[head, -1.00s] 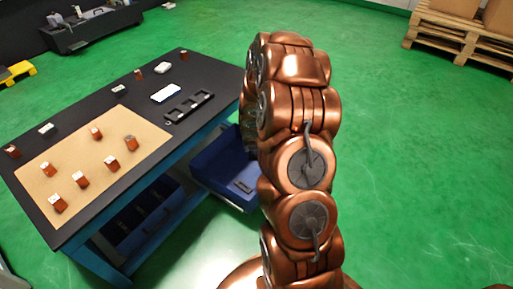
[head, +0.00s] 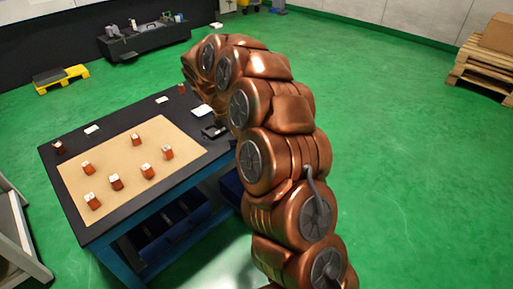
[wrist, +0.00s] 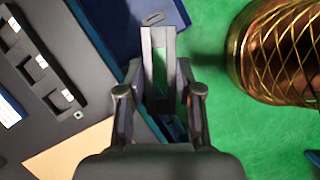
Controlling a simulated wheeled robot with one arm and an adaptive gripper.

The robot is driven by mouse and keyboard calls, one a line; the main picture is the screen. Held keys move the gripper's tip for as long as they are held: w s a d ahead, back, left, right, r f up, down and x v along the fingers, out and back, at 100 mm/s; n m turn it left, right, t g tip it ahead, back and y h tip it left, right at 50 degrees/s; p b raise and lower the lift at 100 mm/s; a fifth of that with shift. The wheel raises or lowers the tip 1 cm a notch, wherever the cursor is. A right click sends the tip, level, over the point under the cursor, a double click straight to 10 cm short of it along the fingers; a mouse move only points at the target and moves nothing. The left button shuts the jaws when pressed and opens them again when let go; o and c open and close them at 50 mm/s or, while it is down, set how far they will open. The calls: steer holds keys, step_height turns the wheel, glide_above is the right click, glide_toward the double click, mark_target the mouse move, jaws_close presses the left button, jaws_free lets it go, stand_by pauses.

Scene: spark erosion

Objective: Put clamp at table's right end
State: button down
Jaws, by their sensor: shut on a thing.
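In the wrist view my gripper (wrist: 159,82) is shut on a grey clamp (wrist: 147,48), a long piece with parallel bars and a gap showing green floor. The clamp points away from my wrist. It is held beside the table's edge, over the blue open bin (wrist: 105,18) and the floor. The dark tabletop (wrist: 45,125) lies to the left. In the head view the table (head: 88,228) stands left of my arm, which hides my gripper, the clamp and much of the table's right side.
Several reddish-brown blocks with pale tops sit on the tan mat (head: 120,150). Green floor is open at right. A pallet (head: 482,68) stands far right.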

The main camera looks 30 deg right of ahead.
steer(key=w+a+r+m+g, duration=0.1)
steer(key=w+a+r+m, duration=0.1)
steer(key=a+r+m, duration=0.3)
step_height(320, 180, up, 3)
steer(key=shift+w+a+f+g+y, duration=0.2)
steer(key=shift+w+g+y, duration=0.1)
steer(key=shift+g+y, duration=0.1)
steer(key=shift+d+r, duration=0.1)
steer(key=shift+r, duration=0.05)
